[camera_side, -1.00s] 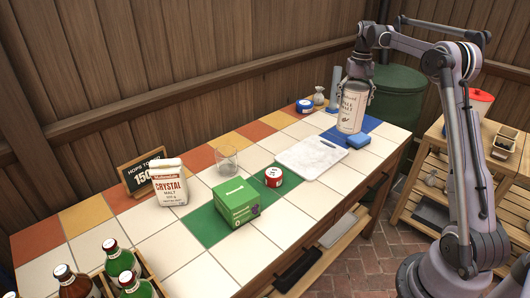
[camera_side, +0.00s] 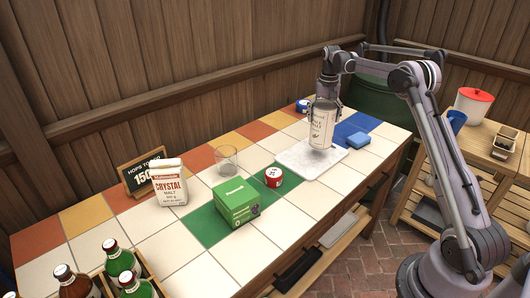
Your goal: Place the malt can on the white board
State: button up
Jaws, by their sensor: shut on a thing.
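The malt can (camera_side: 321,128), a pale cylinder with printed lettering, is upright in my gripper (camera_side: 325,103). My gripper is shut on its upper part from above. The can is over the back right part of the white board (camera_side: 299,163), a pale marbled slab lying flat on the tiled table. The can's bottom appears at or just above the board; I cannot tell if it touches.
A blue sponge (camera_side: 358,140) lies right of the board. A red tin (camera_side: 273,176), a green box (camera_side: 236,201) and a clear glass (camera_side: 227,158) stand to the left. A white crystal malt bag (camera_side: 169,182) is further left. A blue tin (camera_side: 302,105) stands behind the can.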

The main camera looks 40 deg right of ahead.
aim_at(316, 129)
jog(key=shift+w+a+f, duration=0.3)
jog(key=shift+w+f, duration=0.05)
jog(key=shift+w, duration=0.15)
jog(key=shift+w+a+f, duration=0.3)
jog(key=shift+w+f, duration=0.05)
jog(key=shift+w, duration=0.15)
jog(key=shift+f, duration=1.95)
jog(key=o, duration=1.7)
jog(key=shift+f, duration=0.25)
jog(key=shift+o, duration=0.2)
